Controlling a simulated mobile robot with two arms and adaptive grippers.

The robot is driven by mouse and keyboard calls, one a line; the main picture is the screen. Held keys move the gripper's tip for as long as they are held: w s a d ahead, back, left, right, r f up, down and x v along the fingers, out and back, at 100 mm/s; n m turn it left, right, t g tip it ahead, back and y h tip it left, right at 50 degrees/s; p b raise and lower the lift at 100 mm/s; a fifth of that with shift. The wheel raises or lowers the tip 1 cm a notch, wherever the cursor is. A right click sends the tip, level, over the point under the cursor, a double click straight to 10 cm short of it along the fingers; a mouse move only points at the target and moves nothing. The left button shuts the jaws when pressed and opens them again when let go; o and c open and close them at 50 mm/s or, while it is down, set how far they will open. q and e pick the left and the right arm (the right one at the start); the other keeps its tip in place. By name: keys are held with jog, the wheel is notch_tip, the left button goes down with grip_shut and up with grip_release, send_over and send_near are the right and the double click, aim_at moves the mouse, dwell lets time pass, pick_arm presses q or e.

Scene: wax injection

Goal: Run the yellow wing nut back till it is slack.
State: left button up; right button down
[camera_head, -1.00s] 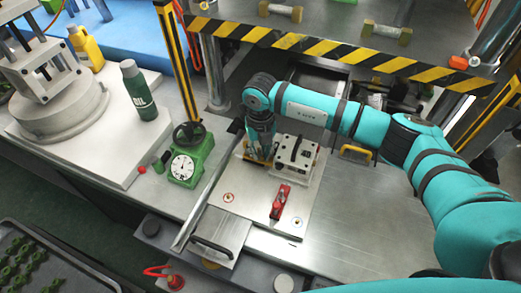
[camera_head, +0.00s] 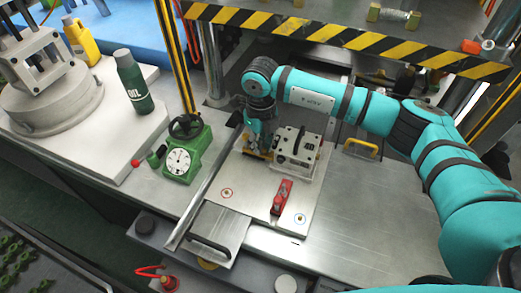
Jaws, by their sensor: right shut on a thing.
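The yellow wing nut (camera_head: 257,155) shows only as a small yellow patch at the left side of the metal mold block (camera_head: 297,152), mostly hidden by my gripper. My right gripper (camera_head: 262,148) points down at it from above and is shut on it. The fingertips are small and partly dark, so the exact grip is hard to see. The block has a black handle on top and sits on a light plate (camera_head: 250,193). My left gripper is not in view.
A red toggle clamp (camera_head: 282,197) stands on the plate in front of the block. A green dial gauge (camera_head: 184,158) stands to the left. A striped yellow-black beam (camera_head: 350,42) crosses above and behind my right arm. Bare metal table (camera_head: 355,215) lies to the right.

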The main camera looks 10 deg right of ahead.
aim_at(261, 145)
jog(key=n+b, duration=0.8)
jog(key=shift+f, duration=0.15)
jog(key=shift+n+b, duration=1.65)
jog(key=shift+n, duration=0.65)
jog(key=c, duration=1.3)
grip_release()
jog(key=shift+r, duration=0.2)
notch_tip(261, 145, up, 12)
jog(key=shift+f, duration=0.1)
